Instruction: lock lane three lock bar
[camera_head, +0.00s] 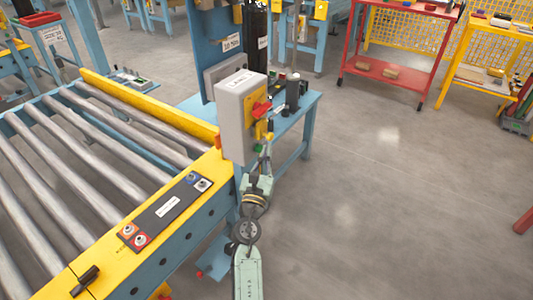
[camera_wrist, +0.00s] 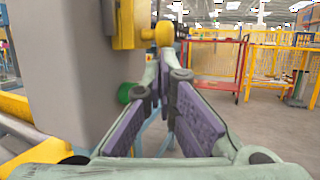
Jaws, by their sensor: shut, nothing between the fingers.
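A grey control box (camera_head: 236,125) stands at the corner of the roller conveyor. A red handle (camera_head: 260,109) sits on a yellow plate on its right face. My gripper (camera_head: 267,140) is shut and empty, close to that face, just below the yellow plate. In the wrist view, my fingers (camera_wrist: 164,62) with purple pads point forward beside the grey box (camera_wrist: 65,70). A yellow housing (camera_wrist: 122,25) and a round yellow knob (camera_wrist: 164,34) are just above and ahead of the fingertips. I cannot tell whether they touch. I cannot make out which part is the lane three lock bar.
A green button (camera_wrist: 129,93) is on the box left of my fingers. The conveyor's yellow frame (camera_head: 206,174) carries a dark button panel (camera_head: 166,210). A blue bench (camera_head: 300,110) with small items stands behind the box. Open floor (camera_head: 400,200) lies to the right.

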